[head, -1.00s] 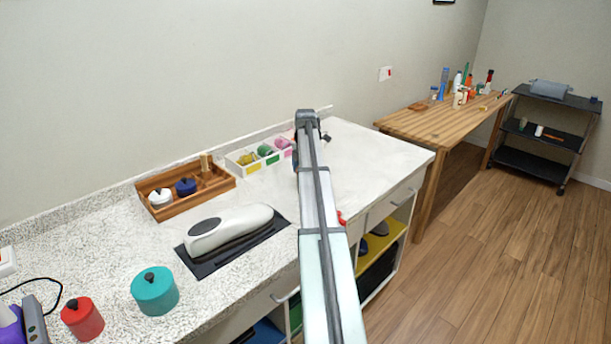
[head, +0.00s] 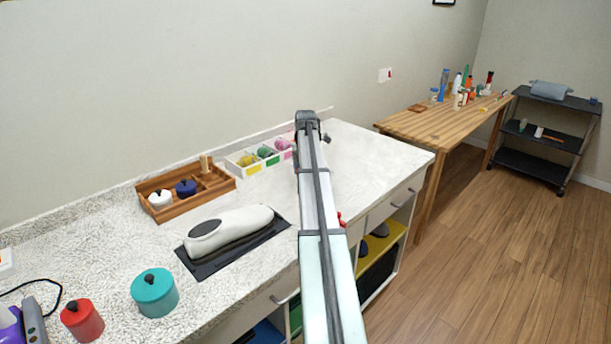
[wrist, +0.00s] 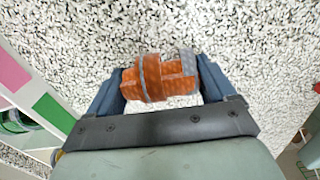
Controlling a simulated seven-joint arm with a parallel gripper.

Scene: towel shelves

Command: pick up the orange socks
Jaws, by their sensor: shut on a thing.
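The orange socks (wrist: 158,78) are a rolled bundle with a grey band and a grey patch at one end, seen in the wrist view. My gripper (wrist: 160,85) is shut on them, with one dark blue finger at each side of the bundle. The speckled counter shows behind the socks; I cannot tell how far below them it is. In the head view my arm hides the gripper and the socks.
A white divided box (head: 256,157) with yellow, green and pink rolls stands by the wall, left of my arm. A wooden tray (head: 213,190), a white device (head: 230,230), and teal (head: 155,291) and red (head: 82,319) pots stand further left. The counter right of my arm (head: 375,155) is clear.

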